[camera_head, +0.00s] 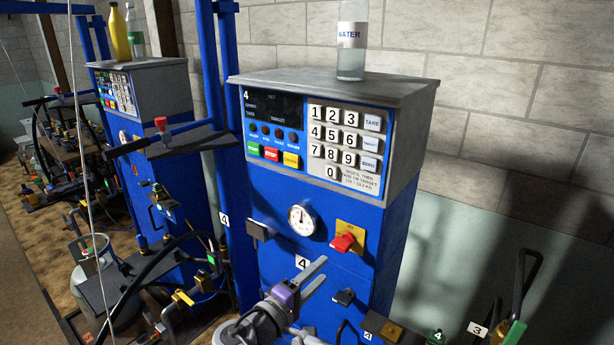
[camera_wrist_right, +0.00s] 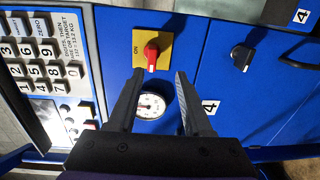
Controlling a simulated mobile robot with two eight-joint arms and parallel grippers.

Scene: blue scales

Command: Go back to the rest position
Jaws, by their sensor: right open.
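My right gripper (camera_head: 322,269) is in front of the blue scale cabinet (camera_head: 385,245), low in the middle of the head view. Its two fingers are apart with nothing between them. In the right wrist view the open gripper (camera_wrist_right: 155,80) faces the cabinet. The red rotary switch (camera_wrist_right: 151,52) on its yellow plate and the round gauge (camera_wrist_right: 150,106) show beyond and between the fingers. In the head view the red switch (camera_head: 343,241) and gauge (camera_head: 301,219) are above the gripper, uncovered. My left gripper is not in view.
A keypad panel (camera_head: 340,150) tops the cabinet, with a water bottle (camera_head: 351,50) on it. Black knobs (camera_head: 343,297) sit near my right gripper. A second scale (camera_head: 150,88), hoses and a gas cylinder (camera_head: 95,262) crowd the left. A black handle (camera_head: 525,280) stands at lower right.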

